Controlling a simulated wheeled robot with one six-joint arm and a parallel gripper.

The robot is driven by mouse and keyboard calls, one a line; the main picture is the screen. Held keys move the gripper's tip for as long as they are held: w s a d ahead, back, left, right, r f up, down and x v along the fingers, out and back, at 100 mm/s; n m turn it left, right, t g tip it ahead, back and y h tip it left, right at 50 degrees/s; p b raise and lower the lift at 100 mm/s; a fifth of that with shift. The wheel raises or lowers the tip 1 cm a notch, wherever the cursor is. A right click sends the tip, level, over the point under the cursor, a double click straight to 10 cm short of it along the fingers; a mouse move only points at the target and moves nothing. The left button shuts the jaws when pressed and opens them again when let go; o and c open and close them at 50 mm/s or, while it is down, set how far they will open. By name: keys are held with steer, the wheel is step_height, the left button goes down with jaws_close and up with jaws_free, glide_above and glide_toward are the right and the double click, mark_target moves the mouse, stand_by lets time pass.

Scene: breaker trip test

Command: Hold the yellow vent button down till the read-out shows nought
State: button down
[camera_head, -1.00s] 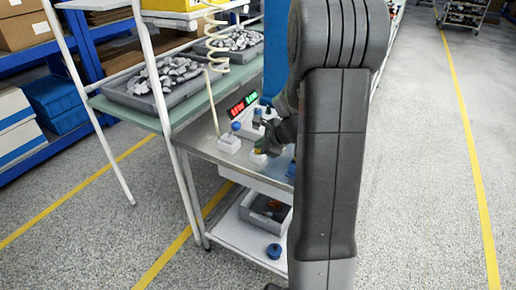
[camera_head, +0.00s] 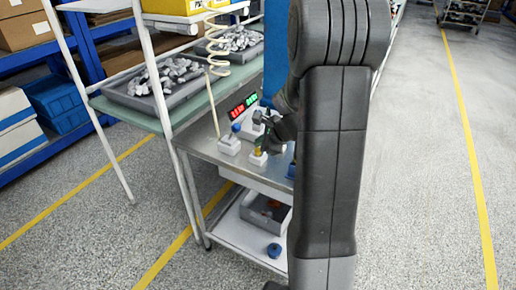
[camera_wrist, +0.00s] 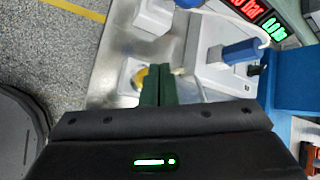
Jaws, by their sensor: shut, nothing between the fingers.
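The yellow vent button (camera_wrist: 141,76) sits on a small white box (camera_head: 258,159) on the metal bench top. In the wrist view it is partly hidden behind my green fingertips. My gripper (camera_head: 260,147) is shut and empty, pointing down over the button. In the wrist view its fingertips (camera_wrist: 157,72) overlap the button's right part. I cannot tell whether they touch it or whether it is pressed. The read-out has a red display (camera_wrist: 249,8) and a green display (camera_wrist: 273,29). It also shows in the head view (camera_head: 237,112), but its digits are too small to read surely.
A white box with a blue knob (camera_head: 229,143) stands left of the button. A white device with a blue part (camera_wrist: 240,52) stands close on the other side. A blue panel (camera_wrist: 295,82) is at the right. Trays of grey parts (camera_head: 133,97) lie behind.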

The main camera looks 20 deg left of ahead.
step_height(320, 180, up, 5)
steer(key=p, duration=0.4)
steer(key=shift+p, duration=0.3)
steer(key=shift+s+d, duration=0.1)
stand_by(0.4)
